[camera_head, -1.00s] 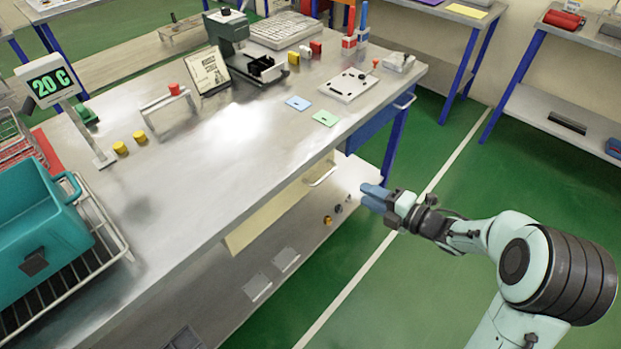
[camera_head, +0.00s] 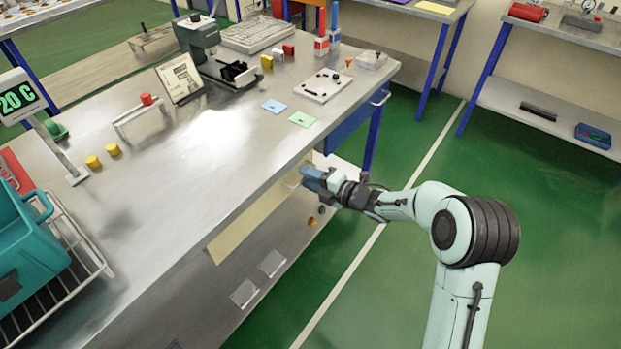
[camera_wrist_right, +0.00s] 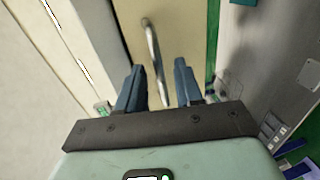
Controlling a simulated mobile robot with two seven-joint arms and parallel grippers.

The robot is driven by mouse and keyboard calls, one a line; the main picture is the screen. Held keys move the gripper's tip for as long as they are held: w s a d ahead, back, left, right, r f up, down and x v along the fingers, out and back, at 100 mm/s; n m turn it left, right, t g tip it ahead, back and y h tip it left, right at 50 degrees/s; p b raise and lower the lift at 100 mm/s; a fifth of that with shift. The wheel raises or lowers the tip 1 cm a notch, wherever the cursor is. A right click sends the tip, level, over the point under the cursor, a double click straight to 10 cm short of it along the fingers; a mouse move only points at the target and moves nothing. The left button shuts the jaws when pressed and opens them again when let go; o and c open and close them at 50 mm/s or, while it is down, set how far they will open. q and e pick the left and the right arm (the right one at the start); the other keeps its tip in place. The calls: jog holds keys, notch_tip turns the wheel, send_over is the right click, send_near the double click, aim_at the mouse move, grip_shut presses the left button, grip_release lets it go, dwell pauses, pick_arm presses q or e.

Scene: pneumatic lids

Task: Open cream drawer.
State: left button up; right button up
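The cream drawer (camera_head: 245,222) is under the front edge of the metal workbench and looks closed. Its front also fills much of the right wrist view (camera_wrist_right: 190,32). Its metal bar handle (camera_wrist_right: 153,50) runs lengthwise there, its near part between my two blue fingers. In the head view the handle is mostly hidden by my gripper. My right gripper (camera_head: 313,179) is at the drawer's right end. In the wrist view the right gripper (camera_wrist_right: 157,82) is open, one finger on each side of the handle. I cannot tell whether it touches. My left gripper is out of view.
The workbench top (camera_head: 190,180) extends above the drawer. A blue drawer (camera_head: 347,122) and a blue leg (camera_head: 374,135) stand just beyond my right gripper. A lower shelf (camera_head: 215,315) lies below. Green floor (camera_head: 400,300) to the right is clear.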

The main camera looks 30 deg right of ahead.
jog(key=shift+c, duration=0.4)
grip_shut()
dwell(1.0)
